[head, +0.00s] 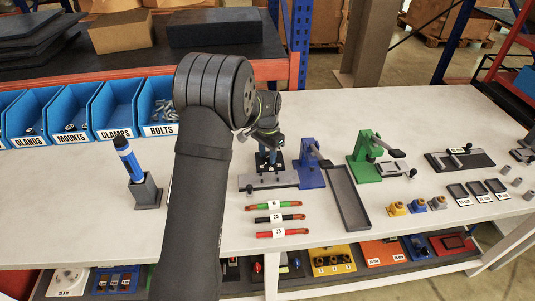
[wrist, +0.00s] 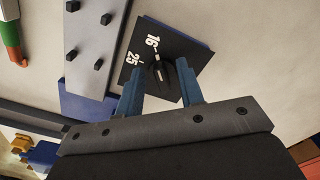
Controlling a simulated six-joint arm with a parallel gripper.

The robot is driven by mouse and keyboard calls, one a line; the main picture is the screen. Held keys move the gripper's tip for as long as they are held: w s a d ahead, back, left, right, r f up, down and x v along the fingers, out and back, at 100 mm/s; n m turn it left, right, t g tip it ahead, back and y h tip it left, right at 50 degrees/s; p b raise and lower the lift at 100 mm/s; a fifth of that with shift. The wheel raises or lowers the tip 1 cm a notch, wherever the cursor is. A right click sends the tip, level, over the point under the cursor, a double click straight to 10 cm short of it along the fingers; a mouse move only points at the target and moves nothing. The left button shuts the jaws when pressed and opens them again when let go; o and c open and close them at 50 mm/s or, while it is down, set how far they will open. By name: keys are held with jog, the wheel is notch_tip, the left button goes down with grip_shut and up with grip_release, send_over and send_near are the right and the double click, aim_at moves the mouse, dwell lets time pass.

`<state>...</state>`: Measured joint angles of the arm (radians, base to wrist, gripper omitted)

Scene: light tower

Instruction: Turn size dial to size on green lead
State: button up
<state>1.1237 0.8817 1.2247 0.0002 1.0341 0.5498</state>
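The size dial (wrist: 160,72) is a dark knob on a black plate with white numbers 16 and 25, seen in the wrist view. The green lead (head: 275,206) lies on the bench with a small white tag, too small to read surely. Its end shows in the wrist view (wrist: 11,32).
Black lead (head: 278,218) and red lead (head: 281,233) lie below the green one. A blue press (head: 311,170) and grey tray (head: 348,198) stand right of my gripper, with a green press (head: 366,160) beyond. A blue tool (head: 129,157) stands in a holder at left.

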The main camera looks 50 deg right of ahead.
aim_at(267, 157)
jog(key=shift+r, duration=0.1)
notch_tip(267, 157, up, 17)
jog(key=shift+r, duration=0.15)
dwell(0.4)
notch_tip(267, 157, down, 18)
jog(key=shift+r, duration=0.2)
dwell(0.5)
